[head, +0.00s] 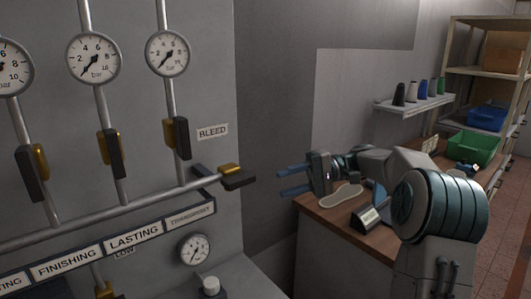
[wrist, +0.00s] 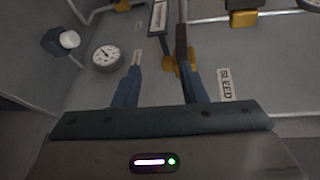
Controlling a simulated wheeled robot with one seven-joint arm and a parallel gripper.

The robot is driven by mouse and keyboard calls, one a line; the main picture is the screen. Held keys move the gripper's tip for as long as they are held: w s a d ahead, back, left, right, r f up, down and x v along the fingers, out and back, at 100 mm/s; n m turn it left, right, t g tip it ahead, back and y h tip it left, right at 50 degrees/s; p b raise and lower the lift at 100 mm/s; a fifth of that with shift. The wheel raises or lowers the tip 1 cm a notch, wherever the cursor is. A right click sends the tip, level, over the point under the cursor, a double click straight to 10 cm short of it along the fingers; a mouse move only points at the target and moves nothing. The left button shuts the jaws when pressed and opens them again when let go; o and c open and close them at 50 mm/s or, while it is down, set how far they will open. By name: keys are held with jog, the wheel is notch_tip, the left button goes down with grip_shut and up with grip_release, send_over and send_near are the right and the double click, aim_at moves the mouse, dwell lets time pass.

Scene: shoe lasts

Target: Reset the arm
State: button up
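My gripper (head: 283,180) is at the centre right in the head view, at the end of my bent arm. Its two blue fingers point left and stand apart with nothing between them. It is in free air to the right of the BLEED valve (head: 236,178), whose dark handle lies at the pipe's right end. In the wrist view my gripper (wrist: 161,82) also shows two separated blue fingers. The BLEED valve (wrist: 183,50) is beyond the right finger there.
A panel with pressure gauges (head: 167,53) and pipes fills the left. A workbench (head: 318,212) with a pale sole shape (head: 341,196) and a small display stand (head: 366,218) is below my arm. A shelf of cones (head: 413,103) and a green bin (head: 473,148) are at right.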

jog(key=s+a+f+m+h, duration=0.1)
jog(key=s+a+f+h, duration=0.1)
jog(key=s+h, duration=0.15)
jog(key=s+a+f+t+h, duration=0.1)
jog(key=s+f+h, duration=0.1)
jog(key=s, duration=0.3)
jog(key=s+a+f+m+h, duration=0.1)
jog(key=s+a+f+h, duration=0.1)
jog(key=s+f+h, duration=0.15)
jog(key=s+d+f+t+h, duration=0.2)
jog(key=s+d+f+h, duration=0.1)
jog(key=s, duration=0.4)
jog(key=s+d+f+t+h, duration=0.3)
jog(key=s+d, duration=0.3)
jog(key=s, duration=0.2)
jog(key=shift+s+f+n+h, duration=0.25)
jog(key=shift+f+n+h, duration=0.15)
jog(key=shift+f+h, duration=0.1)
